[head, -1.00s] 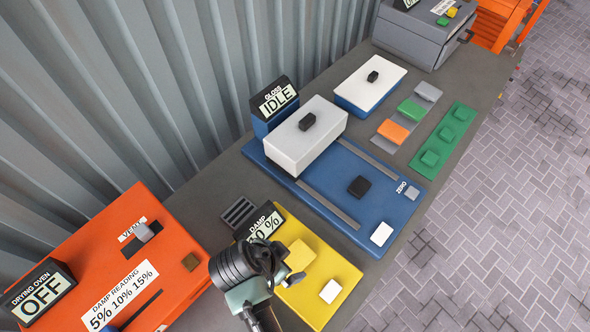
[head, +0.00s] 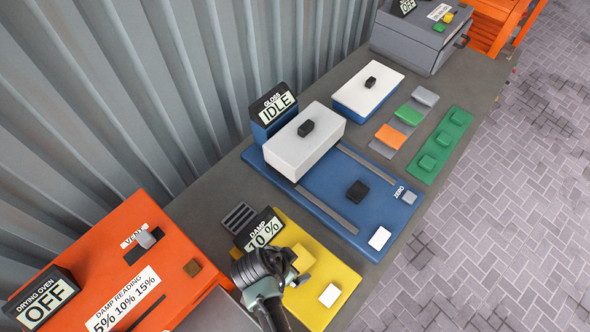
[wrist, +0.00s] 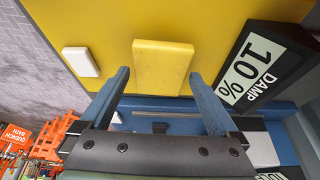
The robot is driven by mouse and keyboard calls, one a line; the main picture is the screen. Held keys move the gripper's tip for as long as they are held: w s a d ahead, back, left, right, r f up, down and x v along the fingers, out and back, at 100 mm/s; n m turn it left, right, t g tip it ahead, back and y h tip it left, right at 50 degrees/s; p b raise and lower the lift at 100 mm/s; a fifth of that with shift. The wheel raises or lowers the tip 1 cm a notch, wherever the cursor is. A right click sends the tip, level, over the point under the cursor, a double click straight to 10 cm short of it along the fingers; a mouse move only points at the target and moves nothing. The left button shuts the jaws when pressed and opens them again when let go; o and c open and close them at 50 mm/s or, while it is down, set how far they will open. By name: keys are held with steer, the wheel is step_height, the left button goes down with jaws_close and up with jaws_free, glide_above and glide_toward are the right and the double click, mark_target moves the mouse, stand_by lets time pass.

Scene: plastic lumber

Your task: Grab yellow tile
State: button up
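The yellow tile (head: 303,258) lies on the yellow damp meter plate (head: 340,298), in front of the damp display (head: 263,231), which reads 10 %. In the head view my gripper (head: 285,272) is beside the tile and hides its left part. In the wrist view the tile (wrist: 162,67) shows whole, flat on the yellow plate. My gripper's two blue fingers (wrist: 159,80) are open, one toward each side of the tile, with nothing held. I cannot tell how far the fingertips are from it.
A white button (head: 330,294) is on the yellow plate. The blue gloss unit (head: 375,205) with a white block is beyond it. The orange drying oven (head: 180,262) is at left. Green and orange tiles (head: 391,137) lie farther back. A corrugated wall (head: 100,100) borders the bench.

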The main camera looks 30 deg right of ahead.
steer(key=c, duration=1.1)
steer(key=shift+r, duration=0.1)
